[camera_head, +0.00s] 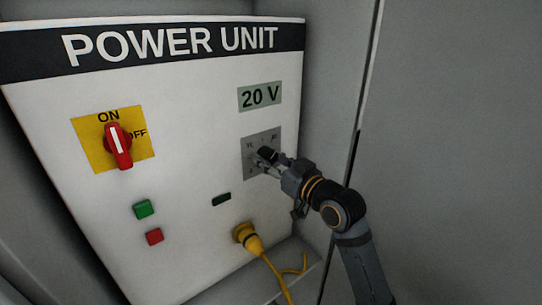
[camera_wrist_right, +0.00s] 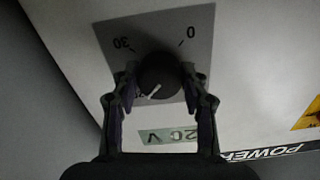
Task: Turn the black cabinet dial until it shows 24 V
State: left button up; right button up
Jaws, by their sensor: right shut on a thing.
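The black dial (camera_wrist_right: 158,77) sits on a grey plate (camera_wrist_right: 190,30) on the white power unit cabinet. My right gripper (camera_wrist_right: 160,88) is shut on the dial, one finger on each side of it. In the head view the gripper (camera_head: 275,161) covers much of the dial (camera_head: 266,154). The dial has a white pointer line, and the plate shows 0 and 30 marks in the wrist view. The display (camera_head: 260,96) above the plate reads 20 V. My left gripper is not in view.
A red switch (camera_head: 117,145) on a yellow plate is at the left of the cabinet. Below are a green button (camera_head: 143,209) and a red button (camera_head: 154,237). A yellow plug (camera_head: 247,237) with a cable is below the dial. A grey wall stands at the right.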

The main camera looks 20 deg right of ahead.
jog(key=m+p, duration=0.3)
jog(key=m, duration=0.1)
jog(key=shift+r+p, duration=0.2)
jog(key=shift+p, duration=0.2)
jog(key=shift+f+m+p, duration=0.15)
jog(key=shift+m+p, duration=1.2)
jog(key=shift+m, duration=0.25)
jog(key=o, duration=1.1)
jog(key=shift+w+a, duration=0.1)
jog(key=shift+o, duration=0.2)
